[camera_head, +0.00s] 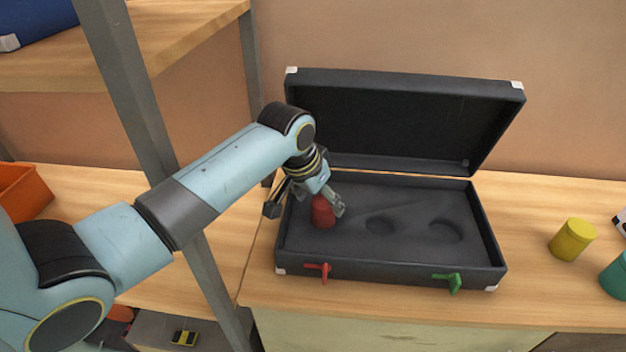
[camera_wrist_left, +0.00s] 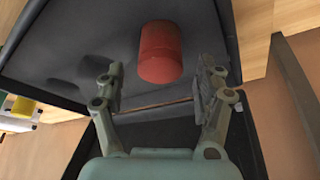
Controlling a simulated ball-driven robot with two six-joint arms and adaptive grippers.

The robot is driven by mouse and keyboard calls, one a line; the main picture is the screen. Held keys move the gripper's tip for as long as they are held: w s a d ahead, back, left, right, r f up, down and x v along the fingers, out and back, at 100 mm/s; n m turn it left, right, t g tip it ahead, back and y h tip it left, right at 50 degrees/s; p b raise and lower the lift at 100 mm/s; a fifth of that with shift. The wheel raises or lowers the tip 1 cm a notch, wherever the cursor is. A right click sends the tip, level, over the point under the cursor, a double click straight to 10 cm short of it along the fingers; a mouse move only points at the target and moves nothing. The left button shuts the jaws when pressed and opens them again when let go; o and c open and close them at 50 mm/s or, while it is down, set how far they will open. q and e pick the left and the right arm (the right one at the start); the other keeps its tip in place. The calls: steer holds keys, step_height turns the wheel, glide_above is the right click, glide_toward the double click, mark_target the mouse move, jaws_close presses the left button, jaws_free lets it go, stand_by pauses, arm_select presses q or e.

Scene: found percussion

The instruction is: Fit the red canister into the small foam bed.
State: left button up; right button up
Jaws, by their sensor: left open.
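The red canister (camera_head: 322,212) is at the left end of the dark foam inside the open black case (camera_head: 390,272). It stands about upright; the foam at its base is hidden, so I cannot tell how deep it sits. Two round hollows show to its right, a smaller middle one (camera_head: 380,226) and a wider one (camera_head: 446,231). My left gripper (camera_head: 329,198) is open at the canister's upper part. In the left wrist view the canister (camera_wrist_left: 161,52) lies between and just beyond the spread fingertips (camera_wrist_left: 160,80), with gaps on both sides. My right gripper is out of view.
The case lid (camera_head: 395,120) stands open behind. Red (camera_head: 318,270) and green (camera_head: 448,280) latches are on its front. A yellow canister (camera_head: 573,240) and a teal one (camera_head: 616,275) stand to the right. A grey post (camera_head: 150,130) rises beside my left arm.

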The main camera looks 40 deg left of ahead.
arm_select(q)
steer(key=p+v, duration=0.1)
steer(key=v, duration=0.8)
